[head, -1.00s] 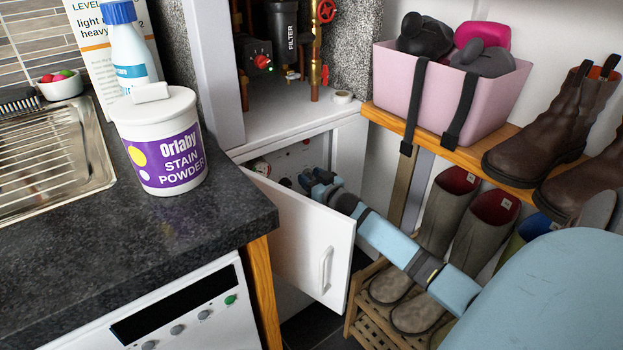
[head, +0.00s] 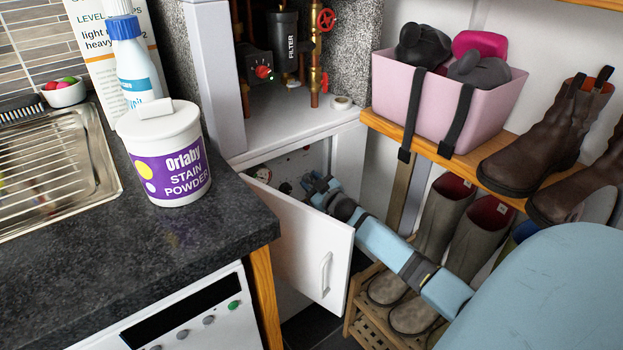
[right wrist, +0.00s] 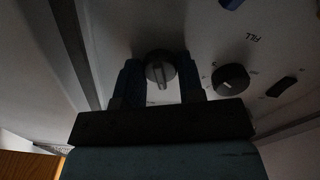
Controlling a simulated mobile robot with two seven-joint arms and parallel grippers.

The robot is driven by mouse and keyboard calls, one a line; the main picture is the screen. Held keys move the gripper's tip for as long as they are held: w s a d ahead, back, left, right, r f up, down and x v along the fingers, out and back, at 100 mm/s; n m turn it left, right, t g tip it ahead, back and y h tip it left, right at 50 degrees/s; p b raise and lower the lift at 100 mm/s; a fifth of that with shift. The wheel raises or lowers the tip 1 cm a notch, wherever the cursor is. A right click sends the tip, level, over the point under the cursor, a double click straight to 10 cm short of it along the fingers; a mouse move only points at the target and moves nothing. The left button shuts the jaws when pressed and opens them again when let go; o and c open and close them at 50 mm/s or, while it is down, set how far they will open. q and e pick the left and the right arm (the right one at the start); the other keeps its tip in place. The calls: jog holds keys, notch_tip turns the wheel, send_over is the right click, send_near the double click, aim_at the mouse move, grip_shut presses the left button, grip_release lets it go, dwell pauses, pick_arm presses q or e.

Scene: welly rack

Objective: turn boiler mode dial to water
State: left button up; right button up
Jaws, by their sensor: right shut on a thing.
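The boiler's pale control panel (right wrist: 205,30) fills the right wrist view, and a part of it (head: 292,163) shows inside the low cupboard in the head view. A grey round dial (right wrist: 160,70) with a raised grip bar sits on it, its bar close to upright in the picture. My right gripper (right wrist: 160,85) is shut on this dial, a finger on each side; it also shows in the head view (head: 318,188), reaching in past the open door. A second dark dial (right wrist: 231,78) is to the right, clear of the fingers. The held dial's markings are not readable. My left gripper is out of view.
The open white cupboard door (head: 300,240) stands just left of my right arm. A boot rack (head: 360,315) with wellies is below right, under a wooden shelf (head: 400,132) with a pink bin (head: 420,100). The worktop (head: 90,260) carries a stain powder tub (head: 168,155).

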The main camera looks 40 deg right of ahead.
jog(key=n+p, duration=0.1)
jog(key=n, duration=0.2)
jog(key=shift+r+n, duration=0.1)
jog(key=shift+n, duration=0.3)
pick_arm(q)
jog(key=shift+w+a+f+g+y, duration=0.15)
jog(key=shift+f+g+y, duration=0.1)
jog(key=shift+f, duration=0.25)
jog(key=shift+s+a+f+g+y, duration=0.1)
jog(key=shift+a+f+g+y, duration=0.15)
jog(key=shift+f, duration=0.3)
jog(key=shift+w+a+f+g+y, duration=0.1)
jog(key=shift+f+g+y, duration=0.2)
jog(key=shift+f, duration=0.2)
pick_arm(e)
jog(key=shift+n, duration=1.7)
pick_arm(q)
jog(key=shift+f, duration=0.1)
pick_arm(e)
jog(key=o, duration=0.9)
